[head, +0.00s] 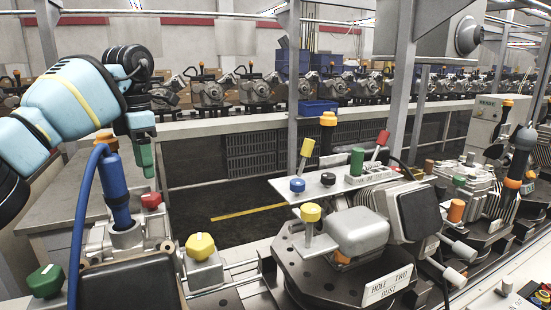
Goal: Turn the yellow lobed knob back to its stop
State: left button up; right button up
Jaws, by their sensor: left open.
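The yellow lobed knob (201,246) sits on top of a small grey block at the lower left of the middle. My left gripper (144,152) hangs in from the left, pointing down, above and to the left of this knob and apart from it. It is open and I see nothing held in it; one finger partly hides the other. My right gripper is not in view.
A red knob (151,200) is close by, and a green knob (46,280) is at the lower left.

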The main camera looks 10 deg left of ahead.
aim_at(199, 246)
jog(key=k+l, duration=0.2)
jog(key=l, duration=0.2)
jog(key=k+l, duration=0.2)
jog(key=l, duration=0.2)
jog(key=k+l, duration=0.2)
jog(key=l, duration=0.2)
